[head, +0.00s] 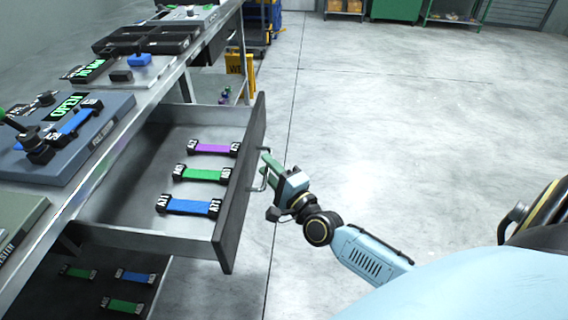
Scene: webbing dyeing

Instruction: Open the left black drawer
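The black-fronted drawer (240,190) under the workbench stands pulled well out, its grey inside showing. Its thin handle (263,178) is on the outer face of the front panel. Three webbing strips lie in the drawer: purple (212,148), green (201,174) and blue (188,207), each with black end blocks. My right gripper (268,170) is at the handle, coming from the right. Its fingers overlap the handle in the picture, and I cannot tell whether they are closed on it. My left gripper is out of view.
The workbench (95,170) runs along the left with boards, a black tray (150,40) and fixtures on top. A lower shelf (80,297) holds more strips. Clear concrete floor (400,120) lies to the right. A yellow sign (240,63) stands beyond the drawer.

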